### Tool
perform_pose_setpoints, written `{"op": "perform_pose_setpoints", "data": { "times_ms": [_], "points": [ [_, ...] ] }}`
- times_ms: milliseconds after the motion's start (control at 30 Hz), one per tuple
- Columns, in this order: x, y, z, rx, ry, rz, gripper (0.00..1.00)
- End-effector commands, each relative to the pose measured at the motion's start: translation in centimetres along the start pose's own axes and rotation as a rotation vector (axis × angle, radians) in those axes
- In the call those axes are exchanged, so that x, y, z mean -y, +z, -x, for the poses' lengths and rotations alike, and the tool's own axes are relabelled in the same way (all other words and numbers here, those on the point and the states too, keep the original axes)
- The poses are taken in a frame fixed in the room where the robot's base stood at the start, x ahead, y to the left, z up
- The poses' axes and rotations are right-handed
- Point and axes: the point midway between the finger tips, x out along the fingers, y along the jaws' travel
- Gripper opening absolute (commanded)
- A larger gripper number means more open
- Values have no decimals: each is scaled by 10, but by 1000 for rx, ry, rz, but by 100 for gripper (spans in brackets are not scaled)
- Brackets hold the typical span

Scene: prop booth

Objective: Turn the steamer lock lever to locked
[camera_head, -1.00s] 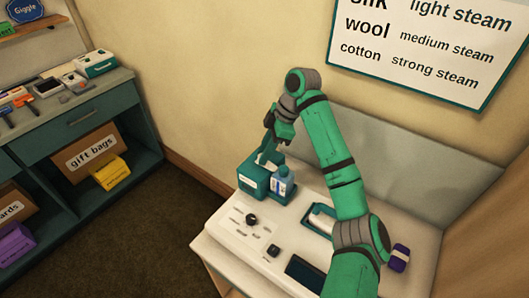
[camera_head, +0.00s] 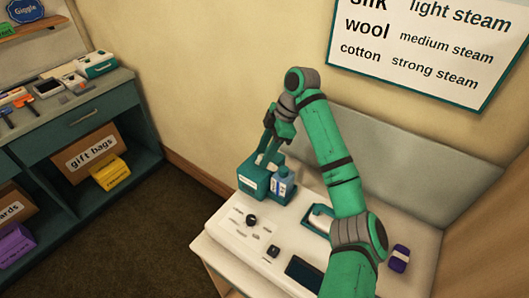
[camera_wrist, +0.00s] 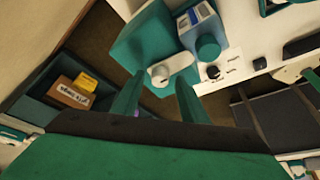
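The steamer is a teal box (camera_head: 252,180) on the back left of the white worktop; it also shows in the wrist view (camera_wrist: 143,42). In the wrist view, a pale lever with a round hub (camera_wrist: 160,75) is on the steamer's near face. I cannot read which setting it is in. My gripper (camera_head: 265,160) is above the steamer in the head view. In the wrist view its two teal fingers (camera_wrist: 159,88) are apart, with the lever showing between and just beyond the tips. Contact cannot be told.
Black knobs (camera_head: 251,220) and a dark panel (camera_head: 303,271) are on the worktop (camera_head: 222,245). A grey backboard (camera_head: 420,165) rises behind. A shelf unit with gift boxes is at left.

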Motion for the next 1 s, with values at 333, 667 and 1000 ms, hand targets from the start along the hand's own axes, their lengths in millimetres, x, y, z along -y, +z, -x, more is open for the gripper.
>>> {"op": "perform_pose_setpoints", "data": {
  "times_ms": [333,667,1000],
  "points": [
    [0,1,27,2,2,-2,40],
    [0,0,86,2,2,-1,40],
    [0,1,108,0,0,-1,40]
  ]
}}
